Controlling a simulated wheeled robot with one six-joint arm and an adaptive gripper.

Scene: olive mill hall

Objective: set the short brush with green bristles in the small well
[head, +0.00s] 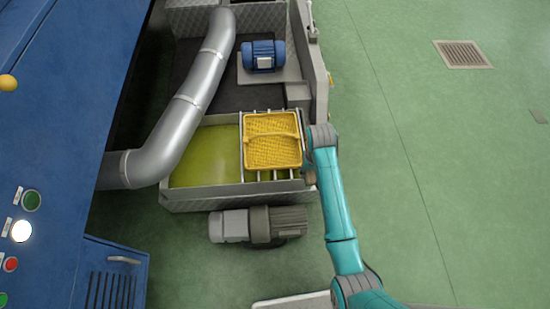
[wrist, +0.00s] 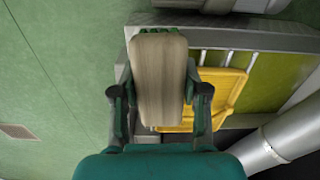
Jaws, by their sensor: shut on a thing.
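My gripper (wrist: 160,92) is shut on a pale wooden brush body (wrist: 158,60) in the wrist view, with one finger on each side of it. In the head view the end of my arm is at the right edge of the metal tank (head: 240,194), and a small brown piece (head: 310,177), likely the held brush, shows beside the tank's right corner. The tank has a wide part with yellow-green liquid (head: 205,155) and a narrower part under a yellow basket (head: 272,152). I cannot tell which part is the small well.
The yellow basket rests on metal rails across the tank and also shows in the wrist view (wrist: 225,90). A silver pipe (head: 190,95) runs along the left. A grey motor (head: 258,225) lies in front, a blue motor (head: 263,55) behind.

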